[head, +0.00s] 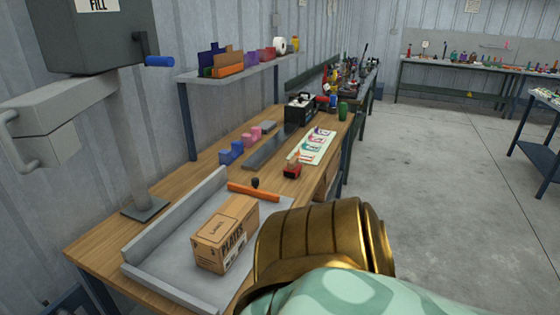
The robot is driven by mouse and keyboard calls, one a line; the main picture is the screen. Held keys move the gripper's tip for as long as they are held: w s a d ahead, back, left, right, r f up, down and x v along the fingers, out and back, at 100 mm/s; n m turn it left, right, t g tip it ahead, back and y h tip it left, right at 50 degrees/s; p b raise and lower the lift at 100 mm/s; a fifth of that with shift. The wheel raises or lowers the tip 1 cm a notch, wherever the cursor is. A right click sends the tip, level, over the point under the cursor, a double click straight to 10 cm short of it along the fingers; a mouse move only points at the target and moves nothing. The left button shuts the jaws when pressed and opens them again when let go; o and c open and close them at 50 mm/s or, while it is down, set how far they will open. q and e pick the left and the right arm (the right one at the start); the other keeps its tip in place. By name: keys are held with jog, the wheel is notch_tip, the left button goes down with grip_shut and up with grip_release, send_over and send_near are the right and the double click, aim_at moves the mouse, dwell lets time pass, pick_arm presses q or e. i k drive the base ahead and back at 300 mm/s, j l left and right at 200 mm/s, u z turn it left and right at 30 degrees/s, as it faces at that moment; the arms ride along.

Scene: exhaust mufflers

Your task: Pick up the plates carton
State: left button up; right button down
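The plates carton (225,234) is a closed brown cardboard box with a label and dark printing on its side. It sits upright in a shallow grey metal tray (196,289) with a raised back wall, on the near end of the wooden bench. Neither of my grippers shows in the head view. A bronze and pale green part of my own body fills the lower right, close to the carton's right side in the picture, and hides part of the tray and bench edge.
A grey stand with a blue-handled crank box (95,35) rises at the left. Blue and pink blocks (238,149), printed cards (315,145) and a black device (301,108) stand farther back. Open floor (440,170) lies right.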

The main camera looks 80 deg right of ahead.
aim_at(219, 240)
jog(key=z, duration=2.1)
